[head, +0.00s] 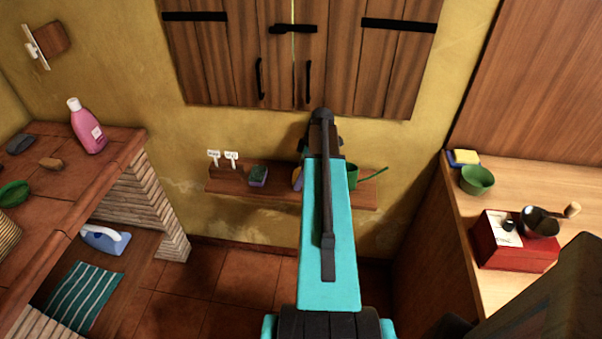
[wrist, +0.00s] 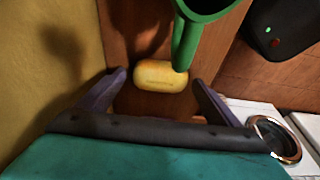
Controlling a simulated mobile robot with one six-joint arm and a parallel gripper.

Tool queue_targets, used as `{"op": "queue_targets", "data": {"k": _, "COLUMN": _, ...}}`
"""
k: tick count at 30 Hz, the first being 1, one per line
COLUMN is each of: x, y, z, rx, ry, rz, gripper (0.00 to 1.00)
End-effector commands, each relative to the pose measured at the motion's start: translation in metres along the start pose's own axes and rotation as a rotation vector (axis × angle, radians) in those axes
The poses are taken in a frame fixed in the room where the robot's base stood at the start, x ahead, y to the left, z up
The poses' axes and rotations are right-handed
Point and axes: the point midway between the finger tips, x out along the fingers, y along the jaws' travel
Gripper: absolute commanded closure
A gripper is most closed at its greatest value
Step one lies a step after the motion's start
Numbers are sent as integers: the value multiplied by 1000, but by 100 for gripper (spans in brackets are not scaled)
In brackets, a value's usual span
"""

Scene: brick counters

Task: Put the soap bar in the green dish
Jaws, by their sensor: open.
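A yellow soap bar (wrist: 160,75) lies on the brown wooden shelf in the wrist view. My gripper (wrist: 158,80) is open, with its fingertips on either side of the bar and gaps showing; the bar is not held. In the head view my arm reaches to the wall shelf (head: 276,190) and hides the bar. A green oval dish (head: 13,192) lies on the left tiled counter, cut by the picture edge. A green bowl (head: 477,180) stands on the right counter.
A green can with a long handle or spout (head: 352,176) stands right beside my gripper; its green part (wrist: 185,45) comes close to the soap bar. A dark sponge-like block (head: 258,176) is on the shelf's left. A pink bottle (head: 87,127) stands on the left counter.

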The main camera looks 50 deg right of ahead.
Motion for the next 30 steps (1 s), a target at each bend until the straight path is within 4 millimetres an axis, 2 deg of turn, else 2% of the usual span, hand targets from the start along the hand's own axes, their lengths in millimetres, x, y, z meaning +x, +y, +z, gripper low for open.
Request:
{"op": "queue_targets", "data": {"k": 19, "x": -60, "y": 1, "z": 1, "rx": 0, "ry": 0, "rz": 2, "gripper": 14}}
{"op": "queue_targets", "data": {"k": 30, "x": -73, "y": 0, "z": 0, "rx": 1, "ry": 0, "rz": 0, "gripper": 14}}
